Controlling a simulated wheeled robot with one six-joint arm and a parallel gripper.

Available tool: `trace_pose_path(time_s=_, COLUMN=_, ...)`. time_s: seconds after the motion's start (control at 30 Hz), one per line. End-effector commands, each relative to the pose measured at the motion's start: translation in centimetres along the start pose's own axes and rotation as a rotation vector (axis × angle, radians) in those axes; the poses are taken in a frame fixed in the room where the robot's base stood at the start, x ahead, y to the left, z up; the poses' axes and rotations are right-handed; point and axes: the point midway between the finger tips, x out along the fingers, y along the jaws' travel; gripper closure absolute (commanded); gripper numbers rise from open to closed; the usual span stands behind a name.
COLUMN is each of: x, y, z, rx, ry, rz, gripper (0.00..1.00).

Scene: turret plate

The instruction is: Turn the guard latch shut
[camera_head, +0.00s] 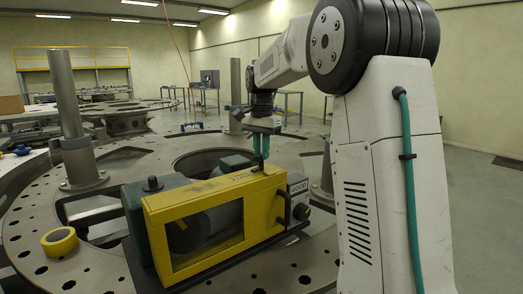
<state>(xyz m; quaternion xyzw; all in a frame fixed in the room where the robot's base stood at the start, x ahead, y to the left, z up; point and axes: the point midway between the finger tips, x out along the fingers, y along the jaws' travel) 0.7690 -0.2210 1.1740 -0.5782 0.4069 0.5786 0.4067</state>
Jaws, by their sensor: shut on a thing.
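The yellow guard (180,207) is a box-shaped frame with a clear window on its front, and it sits closed over a dark green machine body (134,205) on the turret plate. My gripper (261,151) comes down from above at the guard's right end. Its teal fingers are shut on a small dark part at the guard's top edge, which I take to be the guard latch (257,168). The fingers hide most of the latch, so its exact angle cannot be told.
The turret plate (90,272) is a large grey disc with holes and a central opening. A post (66,115) stands at the left, another (236,85) behind. A yellow tape roll (59,242) lies front left. A grey box marked GOOD (297,188) adjoins the guard's right end.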

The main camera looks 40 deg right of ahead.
Motion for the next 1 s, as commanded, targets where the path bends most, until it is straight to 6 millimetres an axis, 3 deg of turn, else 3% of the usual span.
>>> trace_pose_path(time_s=1.0, x=-0.11, y=-0.03, z=-0.01, rx=-0.955, ry=0.002, rz=-0.002, gripper=1.00)
